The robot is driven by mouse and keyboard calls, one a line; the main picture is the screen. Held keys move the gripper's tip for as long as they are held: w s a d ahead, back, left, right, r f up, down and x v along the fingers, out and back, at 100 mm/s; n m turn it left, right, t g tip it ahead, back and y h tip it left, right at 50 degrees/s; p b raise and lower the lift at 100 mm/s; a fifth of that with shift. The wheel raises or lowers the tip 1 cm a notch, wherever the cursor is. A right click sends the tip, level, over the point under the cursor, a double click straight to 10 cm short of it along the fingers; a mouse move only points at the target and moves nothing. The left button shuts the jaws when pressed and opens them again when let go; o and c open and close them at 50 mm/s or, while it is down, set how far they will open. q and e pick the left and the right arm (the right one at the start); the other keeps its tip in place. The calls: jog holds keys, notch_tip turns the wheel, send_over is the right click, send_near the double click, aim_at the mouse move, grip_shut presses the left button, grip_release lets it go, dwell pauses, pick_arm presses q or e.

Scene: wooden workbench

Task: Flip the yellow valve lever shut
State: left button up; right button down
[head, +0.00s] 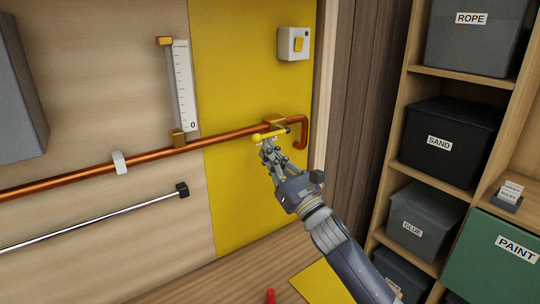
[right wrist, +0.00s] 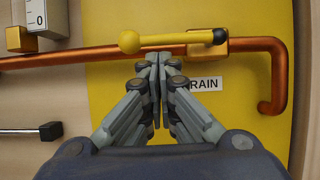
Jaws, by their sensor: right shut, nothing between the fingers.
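The yellow valve lever (head: 270,134) sits on the copper pipe (head: 232,135) near its bent right end, in front of the yellow panel. In the right wrist view the lever (right wrist: 170,40) lies roughly along the pipe, with a yellow ball at its left end and a dark tip at its right, by the brass valve body (right wrist: 235,45). My right gripper (head: 266,146) is shut and empty, just below the lever; in the right wrist view its fingertips (right wrist: 158,60) are close under the lever. I cannot tell whether they touch it. My left gripper is not in view.
A gauge (head: 183,88) stands above the pipe. A switch box (head: 294,44) is on the panel's upper right. A metal rail (head: 100,222) runs below the pipe at left. Shelves with labelled bins (head: 450,140) stand at right. A partly hidden label (right wrist: 203,84) reads "RAIN".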

jog(key=shift+s+a+r+m+h, duration=0.1)
jog(key=shift+a+r+m+h, duration=0.1)
jog(key=shift+m+h, duration=0.3)
jog(key=shift+r+m+t, duration=0.3)
jog(key=shift+m+t, duration=0.2)
jog(key=shift+m, duration=0.3)
notch_tip(320, 180, up, 10)
jog(key=w+d+m+h+p, duration=0.1)
jog(key=d+m+h+p, duration=0.1)
jog(key=m+h+p, duration=0.6)
jog(key=shift+f+m+p, duration=0.15)
jog(key=shift+m+p, duration=2.7)
jog(key=shift+m, duration=0.55)
jog(key=shift+w, duration=0.2)
